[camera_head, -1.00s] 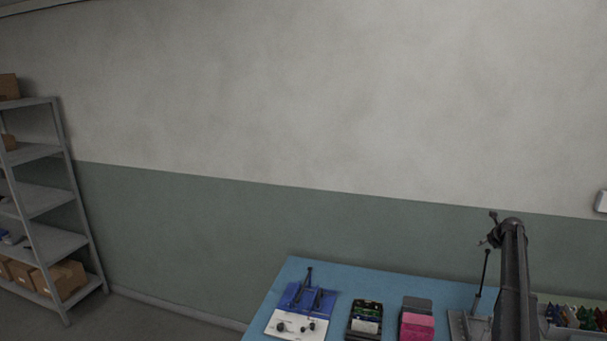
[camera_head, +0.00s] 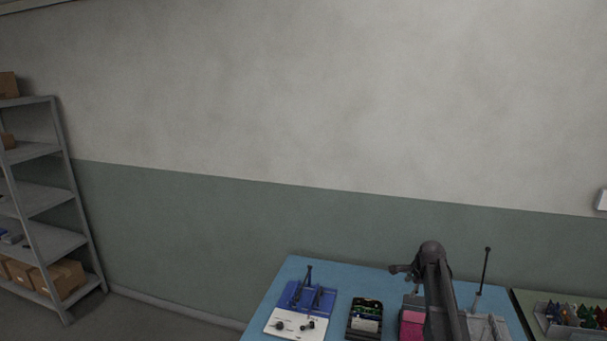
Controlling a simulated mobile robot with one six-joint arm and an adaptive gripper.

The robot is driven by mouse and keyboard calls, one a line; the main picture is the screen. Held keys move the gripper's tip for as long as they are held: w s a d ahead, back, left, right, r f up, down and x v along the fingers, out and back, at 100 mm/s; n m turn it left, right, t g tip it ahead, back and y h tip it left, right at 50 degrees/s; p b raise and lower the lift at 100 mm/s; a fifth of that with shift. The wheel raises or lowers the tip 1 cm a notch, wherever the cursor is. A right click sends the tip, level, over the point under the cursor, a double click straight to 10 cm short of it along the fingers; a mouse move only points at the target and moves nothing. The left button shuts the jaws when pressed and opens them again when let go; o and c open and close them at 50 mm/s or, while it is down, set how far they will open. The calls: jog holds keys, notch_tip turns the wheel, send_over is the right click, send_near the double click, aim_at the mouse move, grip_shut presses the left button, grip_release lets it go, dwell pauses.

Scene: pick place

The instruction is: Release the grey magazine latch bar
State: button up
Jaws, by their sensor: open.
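A grey fixture (camera_head: 491,325) stands at the right part of the blue table, with a thin dark upright rod (camera_head: 483,270) on it. The rod leans slightly right at its top. I cannot make out a grey latch bar as a separate part; it is too small or hidden. My arm rises from the bottom edge in front of the fixture's left side and covers part of it. A short dark part of my arm juts left from its top. The gripper itself cannot be made out; it seems hidden behind my arm.
The blue table (camera_head: 372,281) also carries a blue and white board (camera_head: 290,322) with dark parts, a black tray (camera_head: 365,320) and a pink block (camera_head: 411,323) partly behind my arm. A bin of coloured pieces (camera_head: 572,318) stands right. Shelves (camera_head: 45,245) stand far left.

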jog(key=s+a+n+g, duration=0.1)
jog(key=s+a+n, duration=0.4)
jog(key=s, duration=0.4)
jog(key=s+a+f+n+g, duration=0.1)
jog(key=s+a+n, duration=0.5)
jog(key=s, duration=0.4)
jog(key=s+a+f+n+g+h, duration=0.1)
jog(key=s+a+n, duration=0.5)
jog(key=s+a, duration=0.2)
jog(key=shift+s+g+b, duration=0.4)
jog(key=shift+s+b, duration=0.05)
jog(key=shift+s, duration=0.5)
